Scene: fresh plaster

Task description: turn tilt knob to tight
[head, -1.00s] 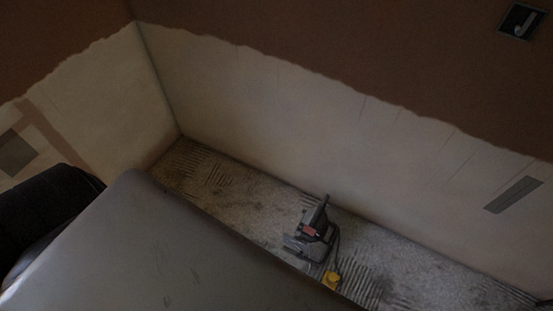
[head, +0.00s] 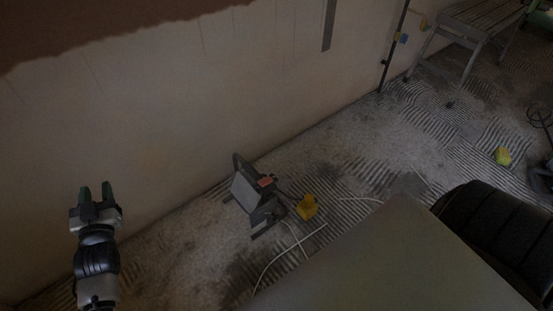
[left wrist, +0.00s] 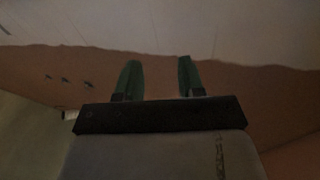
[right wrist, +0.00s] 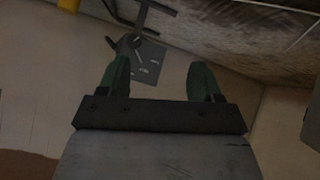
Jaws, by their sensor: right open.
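A dark floor work lamp (head: 245,193) with a grey face and a reddish patch stands tilted on the floor near the wall in the head view. The right gripper is not in the head view.
A yellow block (head: 307,207) and a pale cable (head: 290,252) lie right of the lamp. A slatted trestle (head: 480,25) stands at the top right. A yellow-green item (head: 503,156) lies on the ridged floor. The wall runs close behind the lamp.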

